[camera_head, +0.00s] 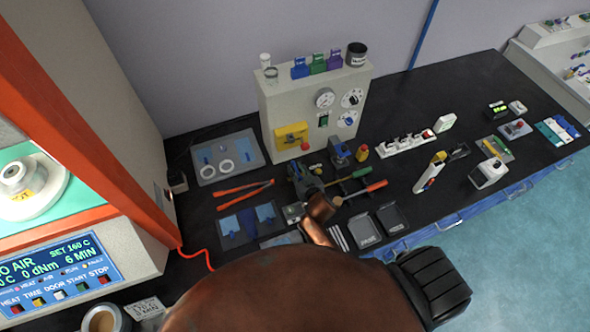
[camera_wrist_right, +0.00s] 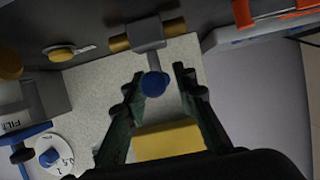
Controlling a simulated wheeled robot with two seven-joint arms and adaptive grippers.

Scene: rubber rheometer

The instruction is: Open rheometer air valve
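In the right wrist view, a grey valve handle ending in a round blue knob (camera_wrist_right: 155,84) hangs from a grey body on a brass pipe (camera_wrist_right: 173,28). My right gripper (camera_wrist_right: 160,77) is open, with its dark green fingers on either side of the knob. I see no contact between them. In the head view my right gripper (camera_head: 303,176) is in front of the panel's base, and I cannot make out the valve behind it. The rheometer (camera_head: 75,115) at left has an orange frame and a display (camera_head: 48,270) reading "O AIR", its left edge cut off. My left gripper is not seen.
A white panel cabinet (camera_head: 285,103) with gauges and a yellow box (camera_head: 291,135) stands behind my right gripper. A blue-topped filter (camera_head: 340,152) is close on its right. Orange tongs (camera_head: 245,194) and hand tools (camera_head: 360,188) lie nearby. The wrist view shows a dial with a blue knob (camera_wrist_right: 50,157).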

